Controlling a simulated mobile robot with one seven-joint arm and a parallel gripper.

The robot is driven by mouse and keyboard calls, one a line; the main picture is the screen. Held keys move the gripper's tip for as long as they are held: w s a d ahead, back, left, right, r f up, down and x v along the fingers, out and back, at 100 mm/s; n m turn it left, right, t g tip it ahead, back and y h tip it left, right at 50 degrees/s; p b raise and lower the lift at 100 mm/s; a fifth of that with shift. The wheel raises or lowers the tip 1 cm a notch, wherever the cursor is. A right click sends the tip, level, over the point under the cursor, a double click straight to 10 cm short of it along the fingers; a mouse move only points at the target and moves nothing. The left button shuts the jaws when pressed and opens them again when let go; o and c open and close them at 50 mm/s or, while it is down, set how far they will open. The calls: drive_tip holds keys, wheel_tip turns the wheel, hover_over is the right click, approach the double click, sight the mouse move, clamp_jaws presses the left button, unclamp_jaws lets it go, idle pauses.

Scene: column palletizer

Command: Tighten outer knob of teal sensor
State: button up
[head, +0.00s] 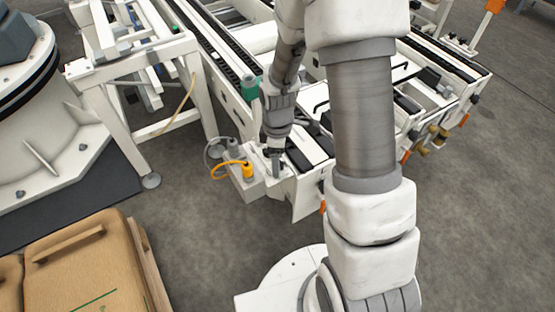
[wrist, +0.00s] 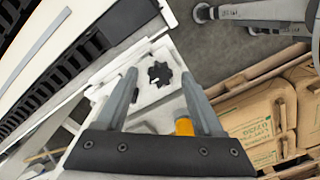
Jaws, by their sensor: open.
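A teal-green body (head: 250,89), which looks like the teal sensor, sits on the near side of the conveyor in the head view, left of my forearm. I cannot make out its knobs there. My gripper (head: 275,167) points down at the conveyor's near end, below and right of the teal body. In the wrist view my gripper (wrist: 159,74) is open, with nothing held between its fingers. A dark, lobed, knob-like shape (wrist: 160,75) on a pale plate shows between the fingertips. I cannot tell whether the fingers touch it or whether it belongs to the sensor.
An orange connector (head: 248,172) with a looping cable sits just left of my gripper, beside a grey connector (head: 233,148). The black conveyor chain (head: 215,57) runs up behind. Cardboard boxes (head: 85,265) stand at lower left. Grey floor (head: 195,235) lies clear in front.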

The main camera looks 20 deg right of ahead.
clamp_jaws()
